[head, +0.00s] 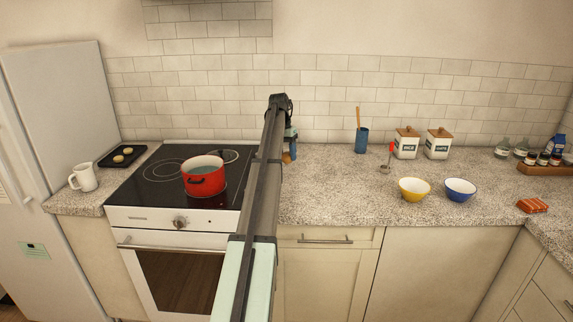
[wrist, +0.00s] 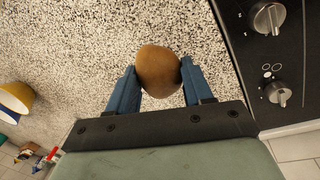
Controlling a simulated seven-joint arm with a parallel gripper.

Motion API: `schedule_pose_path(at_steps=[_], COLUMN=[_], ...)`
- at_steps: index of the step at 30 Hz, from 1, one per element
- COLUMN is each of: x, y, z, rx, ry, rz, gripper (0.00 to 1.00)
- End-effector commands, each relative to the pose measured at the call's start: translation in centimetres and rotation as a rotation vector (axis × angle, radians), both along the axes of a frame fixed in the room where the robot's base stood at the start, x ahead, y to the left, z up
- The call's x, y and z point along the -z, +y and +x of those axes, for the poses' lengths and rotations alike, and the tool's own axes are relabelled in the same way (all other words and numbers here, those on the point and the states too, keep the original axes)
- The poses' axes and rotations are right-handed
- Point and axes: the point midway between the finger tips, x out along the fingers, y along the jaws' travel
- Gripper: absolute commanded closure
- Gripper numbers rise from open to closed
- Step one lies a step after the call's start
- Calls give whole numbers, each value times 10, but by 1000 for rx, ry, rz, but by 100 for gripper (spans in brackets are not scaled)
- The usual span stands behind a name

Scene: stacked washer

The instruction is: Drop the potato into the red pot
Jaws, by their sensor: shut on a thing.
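The brown potato (wrist: 158,71) is held between the two blue fingers of my gripper (wrist: 159,80) in the wrist view, above the speckled counter. In the head view my gripper (head: 289,155) is just right of the stove, mostly hidden by my arm, with a bit of the potato (head: 287,157) showing at its tip. The red pot (head: 204,180) stands upright on the black stove top, to the left of my gripper and apart from it. Its opening faces up and its inside looks light.
The black stove top (head: 143,185) has bare room left of the pot. A yellow bowl (head: 414,190), a blue bowl (head: 460,190), a utensil cup (head: 362,141) and two canisters stand to the right. A white mug (head: 83,178) and a dark tray are at the left.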

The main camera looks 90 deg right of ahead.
Motion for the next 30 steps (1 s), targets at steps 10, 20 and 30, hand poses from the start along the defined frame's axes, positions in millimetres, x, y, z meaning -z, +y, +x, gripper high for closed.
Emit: schedule_pose_path(at_steps=[10,20,30], x=[-18,-18,-27], y=[0,0,1], z=[0,8,114], rx=[0,-9,-124], ry=[0,0,0], rz=[0,-1,0], gripper=[82,82,82])
